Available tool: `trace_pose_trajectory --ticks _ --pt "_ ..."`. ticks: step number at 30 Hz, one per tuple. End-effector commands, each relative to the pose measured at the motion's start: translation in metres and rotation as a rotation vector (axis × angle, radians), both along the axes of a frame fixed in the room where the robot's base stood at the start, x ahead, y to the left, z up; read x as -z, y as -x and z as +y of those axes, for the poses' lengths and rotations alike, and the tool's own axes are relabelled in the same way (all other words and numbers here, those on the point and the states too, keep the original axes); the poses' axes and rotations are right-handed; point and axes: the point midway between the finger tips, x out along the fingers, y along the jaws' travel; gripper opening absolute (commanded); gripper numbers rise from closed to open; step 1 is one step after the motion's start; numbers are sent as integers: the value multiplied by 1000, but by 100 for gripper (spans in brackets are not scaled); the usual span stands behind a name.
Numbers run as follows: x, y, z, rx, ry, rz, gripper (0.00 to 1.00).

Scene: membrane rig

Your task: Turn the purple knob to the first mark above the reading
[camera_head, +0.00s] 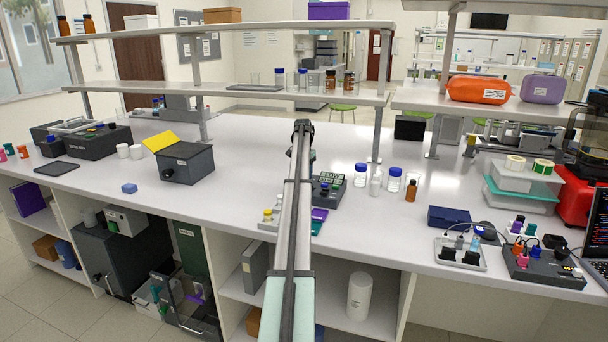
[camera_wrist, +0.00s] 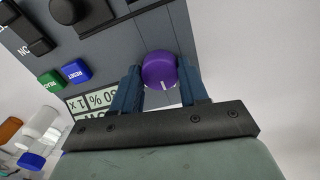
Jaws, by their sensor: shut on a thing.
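In the wrist view, the purple knob (camera_wrist: 158,68) stands on a dark grey panel. A short white pointer line shows on the knob's edge, towards the bottom of the picture. My gripper (camera_wrist: 161,76) has its two blue fingers on either side of the knob, shut on it. A display (camera_wrist: 96,101) beside the knob shows large digits upside down, partly cut off by my gripper; I cannot read it surely. No scale marks around the knob can be made out. In the head view, my arm covers part of a dark instrument (camera_head: 330,189), and the knob cannot be seen there.
The panel also has a blue button (camera_wrist: 76,71), a green button (camera_wrist: 51,80) and a black knob (camera_wrist: 68,10). In the head view, blue-capped bottles (camera_head: 394,180) and a brown bottle (camera_head: 410,191) stand right of the instrument.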

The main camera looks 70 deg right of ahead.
Motion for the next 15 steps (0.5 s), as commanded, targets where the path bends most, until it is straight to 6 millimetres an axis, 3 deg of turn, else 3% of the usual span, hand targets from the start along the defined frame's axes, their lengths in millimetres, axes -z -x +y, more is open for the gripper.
trace_pose_trajectory --ticks 3,4,11,15 --pt "0 0 0 0 1 0 13" --pt "0 0 0 -1 1 0 46" --pt "0 0 0 -1 0 0 68" --pt "0 0 0 -1 0 0 69"
